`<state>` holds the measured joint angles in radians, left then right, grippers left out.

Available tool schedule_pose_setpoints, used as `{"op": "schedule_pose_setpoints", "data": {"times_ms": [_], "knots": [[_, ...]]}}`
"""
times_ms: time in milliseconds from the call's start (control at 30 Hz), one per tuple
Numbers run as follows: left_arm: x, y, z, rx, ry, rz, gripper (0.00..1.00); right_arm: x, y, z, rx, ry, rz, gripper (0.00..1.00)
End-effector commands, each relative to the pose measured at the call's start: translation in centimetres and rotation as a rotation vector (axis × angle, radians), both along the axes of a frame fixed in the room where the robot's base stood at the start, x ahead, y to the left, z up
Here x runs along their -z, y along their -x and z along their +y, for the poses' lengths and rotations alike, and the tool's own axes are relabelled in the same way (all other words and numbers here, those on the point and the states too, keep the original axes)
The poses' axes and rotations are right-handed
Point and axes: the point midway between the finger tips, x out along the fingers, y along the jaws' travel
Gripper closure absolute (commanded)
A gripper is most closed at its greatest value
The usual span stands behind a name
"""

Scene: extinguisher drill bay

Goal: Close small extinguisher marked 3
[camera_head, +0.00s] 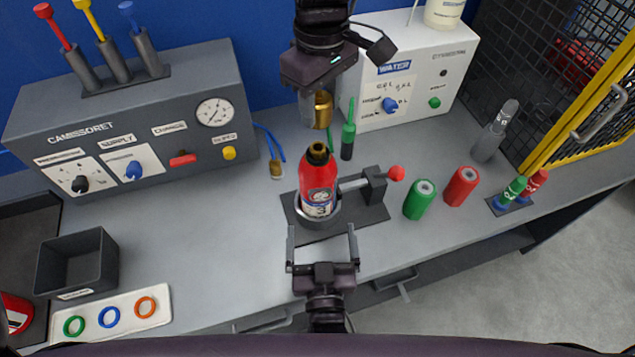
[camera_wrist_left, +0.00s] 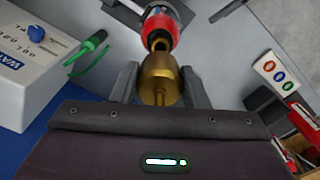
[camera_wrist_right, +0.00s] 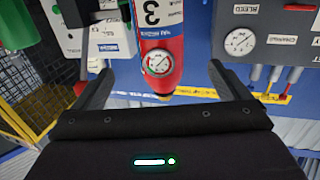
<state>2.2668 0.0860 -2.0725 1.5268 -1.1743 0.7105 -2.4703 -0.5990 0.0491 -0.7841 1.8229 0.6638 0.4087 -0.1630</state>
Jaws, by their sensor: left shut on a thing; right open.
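The small red extinguisher (camera_head: 319,180) marked 3 stands upright in the round holder of a dark clamp fixture (camera_head: 368,214). Its brass-coloured neck is open at the top. My left gripper (camera_head: 316,104) is shut on a brass valve head (camera_head: 324,112), held above and apart from the neck. In the left wrist view the brass valve head (camera_wrist_left: 158,78) sits between the fingers, with the extinguisher's neck beyond it. My right gripper (camera_head: 322,248) is open and empty in front of the fixture. In the right wrist view the extinguisher (camera_wrist_right: 160,45) shows between its spread fingers, apart from them.
A grey Camissoret supply panel (camera_head: 130,125) stands left and a white water box (camera_head: 405,75) behind. Green (camera_head: 420,200) and red (camera_head: 461,186) cylinders stand right of the clamp's red knob (camera_head: 396,173). A dark bin (camera_head: 75,265) and ring tray (camera_head: 110,318) are front left.

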Motion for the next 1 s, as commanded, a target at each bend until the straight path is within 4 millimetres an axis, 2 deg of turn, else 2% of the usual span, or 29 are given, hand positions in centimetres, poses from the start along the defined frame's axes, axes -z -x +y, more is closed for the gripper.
{"op": "schedule_pose_setpoints", "data": {"times_ms": [267,367,700,833,1000], "knots": [[0.0,0.0,0.0,-0.003,0.0,0.0,0.88,0.0,-0.8,0.0,0.0,0.0,-0.002,0.04],[0.0,0.0,0.0,-0.003,0.0,0.0,0.88,-0.1,-2.2,0.1,0.001,0.0,-0.004,0.04],[0.0,0.0,0.0,-0.003,0.001,-0.001,0.88,-0.1,-8.6,0.4,0.0,0.001,-0.002,0.04],[0.0,0.0,0.0,-0.003,0.0,0.0,0.88,0.0,-10.4,0.5,-0.001,0.0,-0.002,0.04],[0.0,0.0,0.0,-0.004,0.0,0.0,0.88,0.0,-11.7,0.6,-0.001,-0.001,0.0,0.04]]}}
